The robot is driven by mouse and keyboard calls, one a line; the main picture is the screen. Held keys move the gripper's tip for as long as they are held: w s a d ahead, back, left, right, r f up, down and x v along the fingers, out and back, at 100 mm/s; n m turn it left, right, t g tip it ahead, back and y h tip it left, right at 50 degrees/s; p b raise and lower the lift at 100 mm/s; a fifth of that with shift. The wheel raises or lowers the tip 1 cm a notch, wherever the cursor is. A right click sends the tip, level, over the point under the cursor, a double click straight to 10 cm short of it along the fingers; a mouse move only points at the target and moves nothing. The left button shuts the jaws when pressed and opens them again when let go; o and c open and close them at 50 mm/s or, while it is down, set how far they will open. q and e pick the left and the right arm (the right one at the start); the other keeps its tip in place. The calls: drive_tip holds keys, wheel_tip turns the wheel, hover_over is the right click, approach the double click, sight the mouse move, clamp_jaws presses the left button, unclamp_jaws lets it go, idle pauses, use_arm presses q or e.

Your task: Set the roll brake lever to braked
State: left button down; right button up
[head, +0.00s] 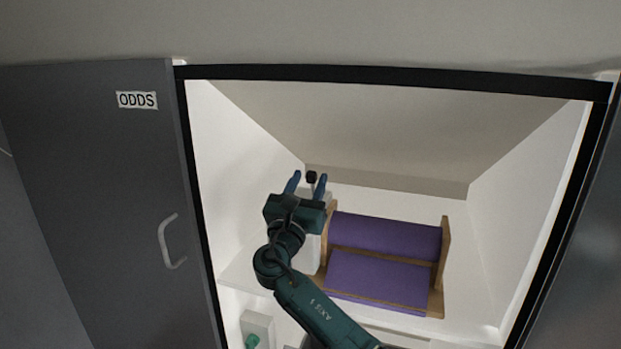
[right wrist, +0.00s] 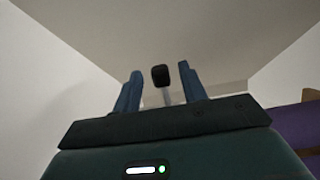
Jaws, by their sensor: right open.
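The roll brake lever (head: 311,177) has a black knob on a light metal stem. It rises from a pale housing (head: 309,254) at the left side of a wooden stand with a purple roll (head: 385,234). My right gripper (head: 309,178) is open, with one blue finger on each side of the knob. In the right wrist view the lever knob (right wrist: 160,75) stands between the open fingertips, with gaps on both sides. How far the fingers reach past it is hard to tell. The lower stem is hidden behind the gripper. My left gripper is not in view.
The stand sits inside a white gable recess with a black frame (head: 400,75). A grey door marked ODDS (head: 110,220) is at the left. A pale box with a green knob (head: 253,341) is below. Bare shelf (head: 478,325) lies right of the stand.

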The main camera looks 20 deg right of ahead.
drive_tip(key=v, duration=1.1)
drive_tip(key=shift+b, duration=0.3)
drive_tip(key=shift+s, duration=0.1)
